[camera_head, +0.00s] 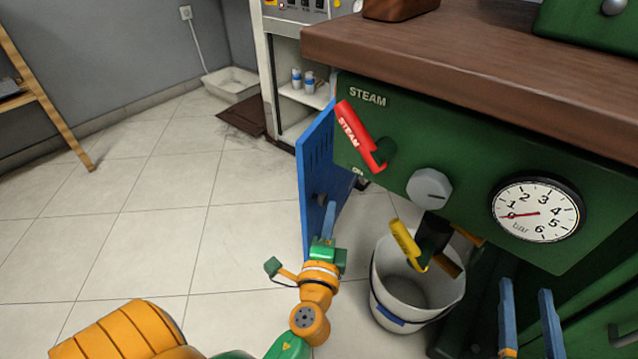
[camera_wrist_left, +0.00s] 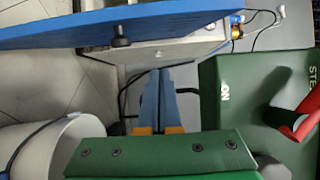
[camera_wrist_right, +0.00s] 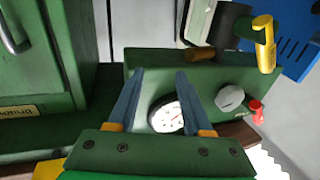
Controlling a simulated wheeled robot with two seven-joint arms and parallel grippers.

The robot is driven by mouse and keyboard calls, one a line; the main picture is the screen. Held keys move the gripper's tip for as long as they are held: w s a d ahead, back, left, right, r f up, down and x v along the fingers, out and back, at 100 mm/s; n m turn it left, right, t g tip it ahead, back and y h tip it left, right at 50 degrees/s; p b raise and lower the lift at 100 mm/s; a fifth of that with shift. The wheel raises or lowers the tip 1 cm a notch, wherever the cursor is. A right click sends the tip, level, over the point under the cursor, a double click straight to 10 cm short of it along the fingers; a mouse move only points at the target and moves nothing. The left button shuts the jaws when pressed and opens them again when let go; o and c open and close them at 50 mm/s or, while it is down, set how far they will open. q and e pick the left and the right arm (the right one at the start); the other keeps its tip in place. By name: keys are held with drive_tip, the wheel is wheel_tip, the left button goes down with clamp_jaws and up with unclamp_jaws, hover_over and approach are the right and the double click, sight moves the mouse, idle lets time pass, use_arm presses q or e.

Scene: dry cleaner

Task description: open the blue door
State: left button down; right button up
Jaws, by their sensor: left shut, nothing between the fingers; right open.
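The blue door (camera_head: 316,165) stands swung out at an angle from the left end of the green steam unit (camera_head: 440,150). It also shows along the top of the left wrist view (camera_wrist_left: 90,28), with a dark round knob (camera_wrist_left: 121,41) on its face, and at the upper right of the right wrist view (camera_wrist_right: 292,48). My left gripper (camera_head: 329,208) is shut and empty, beside the door's knob side; the left wrist view shows a gap between fingertips and door. My right gripper (camera_head: 525,288) is open and empty, below the pressure gauge (camera_head: 537,210).
A white bucket (camera_head: 386,300) stands on the floor right of my left gripper. A red steam lever (camera_head: 358,135), a grey knob (camera_head: 429,188) and a yellow lever (camera_head: 404,243) stick out from the unit. The tiled floor (camera_head: 150,220) to the left is clear.

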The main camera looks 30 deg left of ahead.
use_arm(q)
drive_tip(key=x, duration=0.4)
hover_over(319, 200)
drive_tip(key=shift+w+d+p, duration=0.15)
drive_tip(key=shift+d+p, duration=0.2)
drive_tip(key=shift+p, duration=0.05)
drive_tip(key=shift+a, duration=0.45)
use_arm(e)
wheel_tip(319, 200, down, 7)
drive_tip(key=s+d+g+h, duration=0.1)
drive_tip(key=g, duration=0.3)
drive_tip(key=shift+s+d, duration=0.15)
drive_tip(key=shift+s, duration=0.1)
drive_tip(key=shift+f, duration=0.1)
